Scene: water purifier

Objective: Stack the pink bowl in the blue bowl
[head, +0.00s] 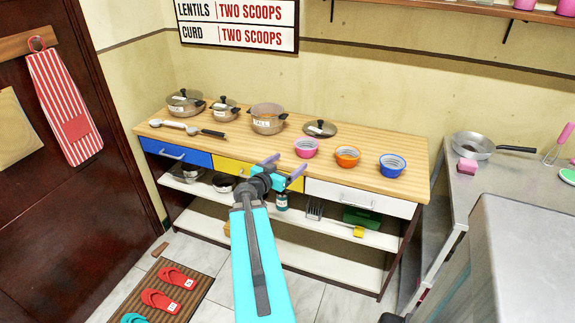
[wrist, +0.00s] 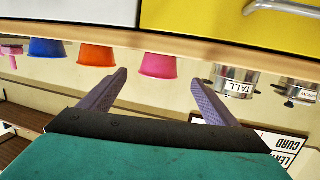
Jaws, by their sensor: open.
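The pink bowl (head: 306,148) stands upright on the wooden counter near its front edge. The blue bowl (head: 392,166) stands upright farther right, with the orange bowl (head: 347,156) between them. My gripper (head: 283,168) is open and empty, in front of the counter's front edge and left of the pink bowl. In the wrist view, which is upside down, the pink bowl (wrist: 158,66) shows beyond and between my two fingers, not touched. The blue bowl (wrist: 47,49) and orange bowl (wrist: 97,54) show at the left there.
A ladle (head: 174,125) lies at the left. Drawers and shelves lie below the counter top (head: 240,146). The counter's right end is clear.

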